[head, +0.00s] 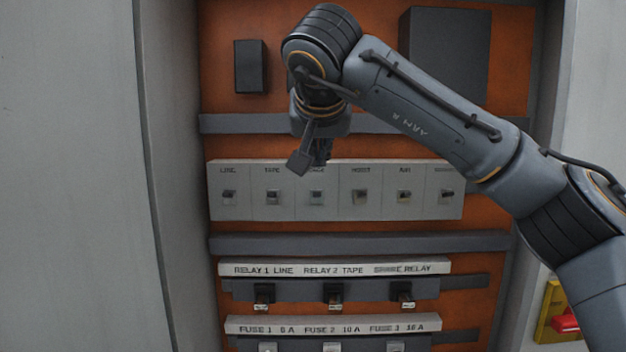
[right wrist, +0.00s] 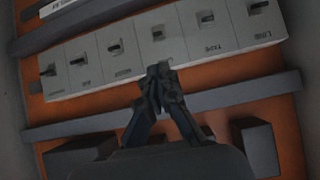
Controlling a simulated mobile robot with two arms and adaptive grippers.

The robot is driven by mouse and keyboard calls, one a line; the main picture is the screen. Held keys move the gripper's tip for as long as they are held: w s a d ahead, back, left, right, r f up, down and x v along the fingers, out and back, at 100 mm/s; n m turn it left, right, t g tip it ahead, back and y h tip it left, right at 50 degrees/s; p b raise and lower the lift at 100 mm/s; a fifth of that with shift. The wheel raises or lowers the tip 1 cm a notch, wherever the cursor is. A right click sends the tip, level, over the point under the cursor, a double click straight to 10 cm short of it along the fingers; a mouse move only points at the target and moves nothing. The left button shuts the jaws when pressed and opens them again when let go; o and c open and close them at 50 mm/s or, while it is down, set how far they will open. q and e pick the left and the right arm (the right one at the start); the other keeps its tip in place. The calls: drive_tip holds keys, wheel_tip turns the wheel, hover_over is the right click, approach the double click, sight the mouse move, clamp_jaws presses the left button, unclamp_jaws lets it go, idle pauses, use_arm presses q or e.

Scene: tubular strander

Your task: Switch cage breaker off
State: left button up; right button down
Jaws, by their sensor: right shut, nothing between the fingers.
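The cage breaker (head: 317,198) is the third from the left in a grey row of breakers, and its label is partly covered by my right gripper. In the right wrist view, which is turned about, its small dark lever (right wrist: 157,33) shows just beyond my fingertips. I cannot tell its switch position. My right gripper (head: 320,163) points down at the upper edge of the cage breaker. In the right wrist view my right gripper (right wrist: 159,70) is shut and empty, with its tips over the label edge. Contact is unclear. My left gripper is not in view.
The tape breaker (head: 273,198) and hoist breaker (head: 360,198) sit close on either side. A grey duct (head: 250,123) runs above the row. Relays (head: 334,293) and fuses are below. A red handle on a yellow plate (head: 550,300) is at lower right. Cabinet walls flank the panel.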

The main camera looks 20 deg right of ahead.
sight(317, 195)
drive_tip(key=shift+w+f, duration=0.1)
drive_tip(key=shift+w, duration=0.05)
drive_tip(key=p+x, duration=0.3)
drive_tip(key=x, duration=0.5)
drive_tip(key=shift+w+d+f+p, duration=0.2)
drive_tip(key=shift+w+p, duration=0.1)
drive_tip(key=shift+p, duration=0.1)
drive_tip(key=shift+w+f, duration=0.3)
drive_tip(key=shift+f, duration=0.1)
drive_tip(key=shift+f+b, duration=0.25)
drive_tip(key=shift+b, duration=0.25)
drive_tip(key=shift+s+t, duration=0.1)
drive_tip(key=shift+t, duration=0.2)
drive_tip(key=shift+b, duration=0.4)
